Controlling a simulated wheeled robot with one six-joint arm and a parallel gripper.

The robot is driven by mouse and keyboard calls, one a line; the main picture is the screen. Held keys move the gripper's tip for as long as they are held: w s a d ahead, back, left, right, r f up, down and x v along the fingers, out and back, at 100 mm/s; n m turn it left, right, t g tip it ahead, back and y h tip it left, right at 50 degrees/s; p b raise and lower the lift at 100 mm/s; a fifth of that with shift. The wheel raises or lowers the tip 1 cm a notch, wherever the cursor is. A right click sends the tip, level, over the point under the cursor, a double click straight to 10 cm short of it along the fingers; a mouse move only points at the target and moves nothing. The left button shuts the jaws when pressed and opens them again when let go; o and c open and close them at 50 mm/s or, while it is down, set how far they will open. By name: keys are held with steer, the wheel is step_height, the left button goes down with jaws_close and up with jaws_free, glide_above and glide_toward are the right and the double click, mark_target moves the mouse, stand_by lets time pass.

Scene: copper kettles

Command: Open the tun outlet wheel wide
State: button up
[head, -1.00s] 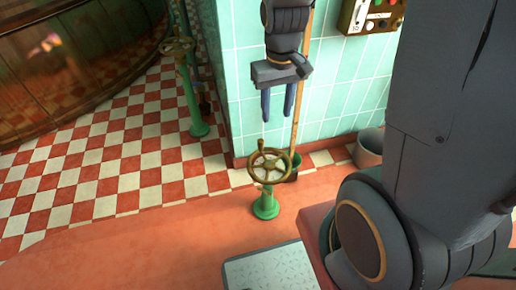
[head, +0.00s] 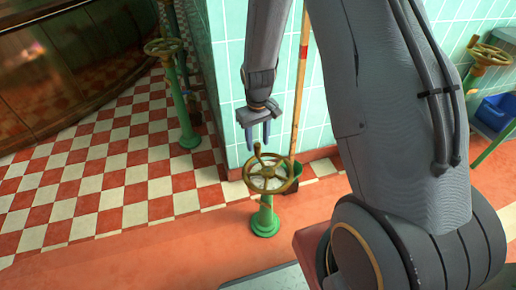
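A brass handwheel (head: 268,174) with spokes and a small upright knob on its rim stands on a green pedestal (head: 265,218) in the middle of the head view. No label shows which wheel is the tun outlet. My gripper (head: 258,143) hangs just above the back of this wheel, fingers pointing down.
A second brass wheel (head: 165,47) on a green post stands at the back left, by a large copper vessel (head: 60,60). Another brass wheel (head: 490,55) is at the right, above a blue tub (head: 495,112). A tiled wall corner and a wooden pole (head: 299,100) stand behind my gripper.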

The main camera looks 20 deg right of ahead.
mark_target(258, 144)
steer(key=shift+f, duration=1.7)
jaws_close()
